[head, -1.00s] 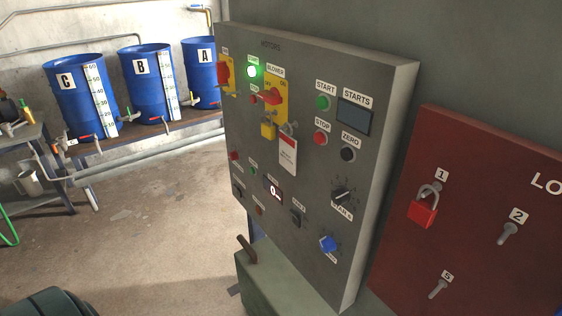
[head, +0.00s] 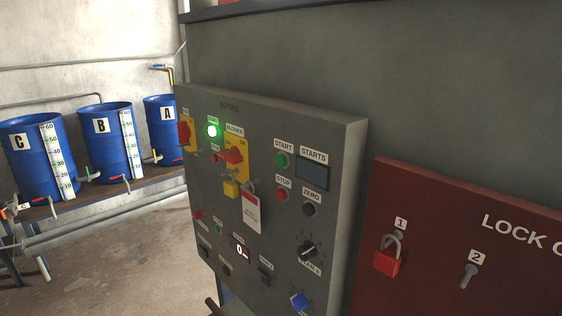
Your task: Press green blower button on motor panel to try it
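The grey motor panel (head: 225,107) fills the middle of the head view, seen at an angle. A lit green button (head: 213,131) is at its upper left, by the BLOWER label (head: 235,130). Below that label is a yellow switch plate with a red handle (head: 232,155), a yellow padlock (head: 231,190) and a hanging red-and-white tag (head: 251,213). Farther right, an unlit green START button (head: 282,160) sits above a red STOP button (head: 282,195). I cannot tell for certain which green button belongs to the blower. Neither gripper is in view.
A dark red lockout board (head: 430,210) with a red padlock (head: 387,262) stands right of the panel. Blue drums C (head: 25,165), B (head: 100,150) and A (head: 158,135) stand at the left on a low bench. Floor between bench and panel looks open.

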